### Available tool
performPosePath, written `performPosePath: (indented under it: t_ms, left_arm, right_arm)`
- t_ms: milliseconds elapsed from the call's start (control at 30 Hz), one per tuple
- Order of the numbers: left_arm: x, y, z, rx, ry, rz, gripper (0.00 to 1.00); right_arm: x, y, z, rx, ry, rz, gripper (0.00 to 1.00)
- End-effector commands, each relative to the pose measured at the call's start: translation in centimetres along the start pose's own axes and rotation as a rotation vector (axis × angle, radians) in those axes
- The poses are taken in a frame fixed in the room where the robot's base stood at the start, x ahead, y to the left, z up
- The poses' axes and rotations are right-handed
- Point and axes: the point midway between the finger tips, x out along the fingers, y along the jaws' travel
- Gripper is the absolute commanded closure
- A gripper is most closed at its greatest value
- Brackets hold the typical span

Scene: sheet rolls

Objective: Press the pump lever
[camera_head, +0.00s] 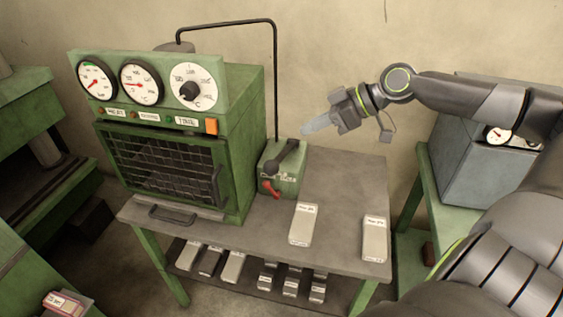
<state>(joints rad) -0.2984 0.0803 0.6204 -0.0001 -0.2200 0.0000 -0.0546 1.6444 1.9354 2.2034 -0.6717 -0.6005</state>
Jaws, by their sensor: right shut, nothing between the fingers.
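The small green pump box (290,185) stands on the grey table, right of the green oven. A dark lever (282,158) with a rounded upper end lies tilted across its top, rising to the right. A small red handle (270,188) sticks out low on its front. My right gripper (308,128) comes in from the right, above and a little right of the dark lever. Its fingers point left and are shut and empty, apart from the lever in the picture. My left gripper is not in view.
The green oven (245,120) with dials stands left of the pump; a thin black pipe (275,70) rises behind the pump. Two pale labelled blocks (303,224) (375,239) lie on the table (340,190). Several more blocks sit on the lower shelf. A grey box (480,170) stands right.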

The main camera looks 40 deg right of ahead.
Motion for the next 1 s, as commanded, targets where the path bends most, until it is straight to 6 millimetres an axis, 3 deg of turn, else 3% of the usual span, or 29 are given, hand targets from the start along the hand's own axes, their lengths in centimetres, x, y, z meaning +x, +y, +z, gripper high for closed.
performPosePath:
  t_ms: [333,933,1000]
  left_arm:
    - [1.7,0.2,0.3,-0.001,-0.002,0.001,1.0]
    - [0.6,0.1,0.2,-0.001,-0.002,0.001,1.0]
    - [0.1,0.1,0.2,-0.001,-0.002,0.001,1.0]
  right_arm:
    - [2.7,-0.1,0.0,-0.002,0.007,-0.004,1.0]
    - [7.4,-0.1,-0.2,0.002,0.004,-0.005,1.0]
    - [8.1,-0.1,0.5,0.005,0.001,-0.005,1.0]
